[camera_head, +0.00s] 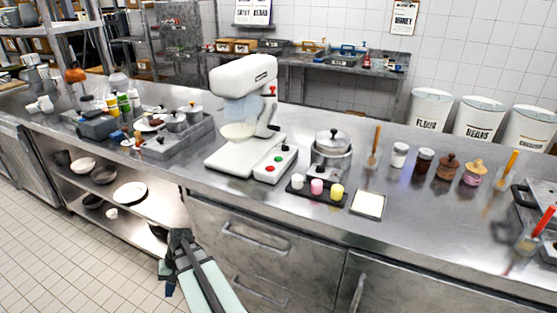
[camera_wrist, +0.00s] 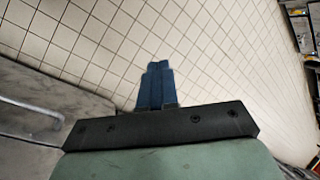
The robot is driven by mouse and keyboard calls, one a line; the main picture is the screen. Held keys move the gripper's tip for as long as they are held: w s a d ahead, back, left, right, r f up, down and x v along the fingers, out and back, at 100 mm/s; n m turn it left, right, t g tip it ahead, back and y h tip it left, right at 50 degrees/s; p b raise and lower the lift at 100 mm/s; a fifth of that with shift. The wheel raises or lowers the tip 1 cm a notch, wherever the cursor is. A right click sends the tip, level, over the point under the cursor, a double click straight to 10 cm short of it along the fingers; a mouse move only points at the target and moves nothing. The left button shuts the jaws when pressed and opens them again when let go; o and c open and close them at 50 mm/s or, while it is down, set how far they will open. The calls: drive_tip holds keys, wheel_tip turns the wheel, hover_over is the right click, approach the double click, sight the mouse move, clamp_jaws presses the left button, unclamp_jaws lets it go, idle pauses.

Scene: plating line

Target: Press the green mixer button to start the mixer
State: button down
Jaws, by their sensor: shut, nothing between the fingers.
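The white stand mixer (camera_head: 243,80) stands on the steel counter with a bowl under its head. A white control box at its right front carries the green button (camera_head: 279,159), a red button (camera_head: 269,168) and a dark knob (camera_head: 284,148). My gripper (camera_wrist: 157,66) is shut and empty, its blue fingers together over floor tiles in the wrist view. In the head view my arm shows low in front of the counter, left of the drawers, below and apart from the mixer. The mixer and its button are not in the wrist view.
A small tray with white, pink and yellow items (camera_head: 317,187) and a lidded pot (camera_head: 332,155) stand right of the control box. A grey tray with pots (camera_head: 180,143) is at left. The counter front edge and drawers (camera_head: 250,240) lie beside my arm.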

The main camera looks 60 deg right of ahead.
sight(281, 159)
drive_tip(key=d+r+m+t+h, duration=0.1)
drive_tip(key=d+r+m+t, duration=0.3)
drive_tip(key=d+r, duration=1.9)
drive_tip(key=s+d+r+t+h, duration=0.1)
drive_tip(key=s+d+r, duration=0.1)
drive_tip(key=d+r, duration=0.1)
drive_tip(key=s+d+r+t+h, duration=0.1)
drive_tip(key=s+d+r, duration=0.2)
drive_tip(key=d, duration=0.3)
drive_tip(key=s+d+r+t+h, duration=0.1)
drive_tip(key=s+d+r+h, duration=0.1)
drive_tip(key=d+r, duration=0.2)
drive_tip(key=shift+s+d+r, duration=0.25)
drive_tip(key=shift+d+r, duration=0.05)
drive_tip(key=shift+d, duration=0.2)
drive_tip(key=s+d+r+m+h, duration=0.1)
drive_tip(key=s+d+r+h, duration=0.2)
drive_tip(key=s+d+r, duration=0.5)
drive_tip(key=s+d, duration=0.3)
drive_tip(key=shift+d+r+h, duration=0.35)
drive_tip(key=shift+d+h, duration=0.05)
drive_tip(key=shift+f, duration=0.15)
drive_tip(key=shift+f, duration=4.25)
